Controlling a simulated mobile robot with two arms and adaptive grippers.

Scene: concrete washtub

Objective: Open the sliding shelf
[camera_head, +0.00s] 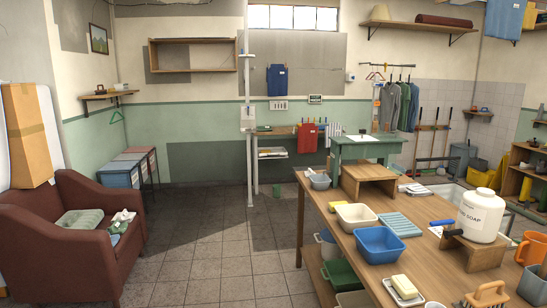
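No part marked as a sliding shelf can be singled out with certainty. A pale tray-like shelf (273,153) sits low under a narrow wooden bench (276,131) at the back wall, with small items on it. Its runners or handle are too small to tell. An empty open wooden wall shelf (192,41) hangs at the upper left of the back wall. Neither of my grippers is in view.
A long wooden table (352,247) with tubs and a soap jar (479,216) fills the right front. A white post (249,160) stands by the bench. The tiled floor (205,240) between is clear.

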